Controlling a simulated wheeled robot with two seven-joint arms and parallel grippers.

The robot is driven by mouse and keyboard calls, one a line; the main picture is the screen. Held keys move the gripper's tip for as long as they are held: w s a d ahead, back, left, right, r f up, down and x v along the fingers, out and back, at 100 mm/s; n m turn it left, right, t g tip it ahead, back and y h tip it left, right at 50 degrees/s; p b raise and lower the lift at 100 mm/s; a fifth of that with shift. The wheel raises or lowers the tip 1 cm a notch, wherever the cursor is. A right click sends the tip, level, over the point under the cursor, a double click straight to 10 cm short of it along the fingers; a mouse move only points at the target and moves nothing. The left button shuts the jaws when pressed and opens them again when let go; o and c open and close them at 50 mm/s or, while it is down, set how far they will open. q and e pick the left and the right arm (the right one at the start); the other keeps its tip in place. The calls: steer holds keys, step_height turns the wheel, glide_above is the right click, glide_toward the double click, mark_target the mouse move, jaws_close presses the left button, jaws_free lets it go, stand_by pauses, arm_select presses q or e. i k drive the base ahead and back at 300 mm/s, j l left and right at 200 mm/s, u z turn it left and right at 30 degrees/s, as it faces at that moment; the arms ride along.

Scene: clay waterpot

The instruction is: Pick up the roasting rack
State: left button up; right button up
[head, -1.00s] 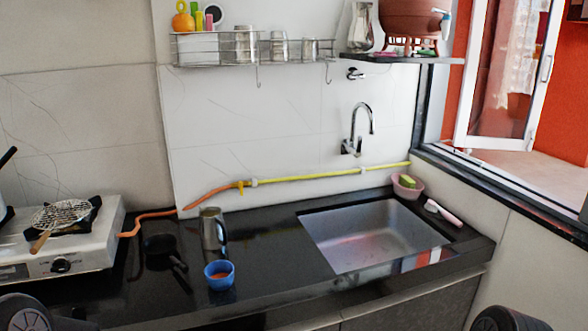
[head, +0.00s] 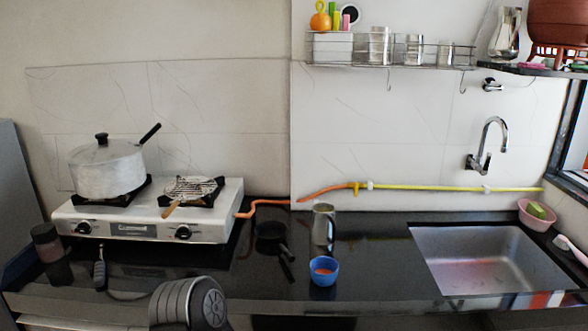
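The roasting rack (head: 205,185) is a round wire grid with a wooden handle (head: 172,208). In the head view it lies on the right burner of the white two-burner gas stove (head: 140,220), left of the middle. Its handle points toward the front, over the stove's front edge. A dark rounded part of my own arm shows at the bottom, in front of the stove and below the rack. No fingers of either gripper show, and nothing of mine touches the rack.
A lidded pot (head: 105,170) stands on the left burner, its black handle reaching toward the rack. A small black pan (head: 271,232), steel mug (head: 323,222) and blue bowl (head: 323,274) stand right of the stove. A dark jar (head: 48,243) stands front left. The sink (head: 480,262) is at right.

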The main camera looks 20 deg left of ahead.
mark_target(167, 213)
steer(key=u, duration=1.3)
steer(key=i+j, duration=0.1)
steer(key=j, duration=0.4)
steer(key=i+j, duration=0.1)
steer(key=j, duration=0.4)
steer(key=i+j, duration=0.1)
steer(key=j, duration=0.4)
steer(key=z, duration=1.95)
